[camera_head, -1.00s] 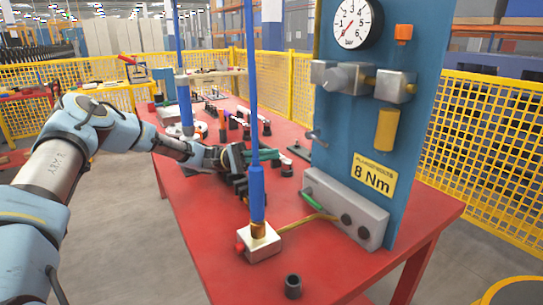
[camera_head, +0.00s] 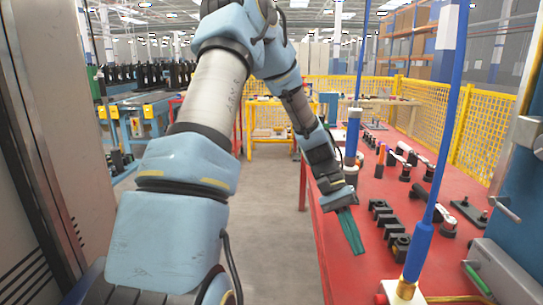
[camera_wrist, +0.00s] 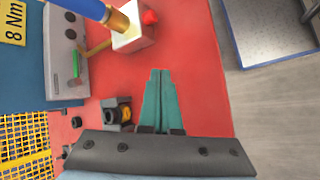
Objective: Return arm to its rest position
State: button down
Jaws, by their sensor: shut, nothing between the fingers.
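My gripper (camera_head: 352,232) hangs over the near left edge of the red table (camera_head: 402,187) in the head view, its green fingers pointing down. In the wrist view my gripper (camera_wrist: 161,72) shows its two green fingers closed together, with nothing between them. Bare red tabletop (camera_wrist: 202,75) lies beyond the fingers. My arm is raised and bent, coming in from the left of the head view.
Black blocks (camera_head: 388,220) stand on the table right of my gripper. A blue hanging tool (camera_head: 417,252) and a blue-sleeved post (camera_head: 352,135) stand nearby. Yellow mesh fencing (camera_head: 485,130) runs behind. Grey floor (camera_head: 270,215) left of the table is clear.

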jog(key=a+r+n+t+y+p, duration=0.1)
jog(key=a+r+n+t+y, duration=0.1)
jog(key=a, duration=1)
jog(key=a+r+n+t+y+p, duration=0.1)
jog(key=a+r+t, duration=0.4)
jog(key=a, duration=0.8)
jog(key=shift+w+a+n+t+y, duration=0.35)
jog(key=shift+n+t, duration=0.35)
jog(key=shift+t, duration=0.5)
jog(key=shift+d+r, duration=0.1)
jog(key=shift+d, duration=0.05)
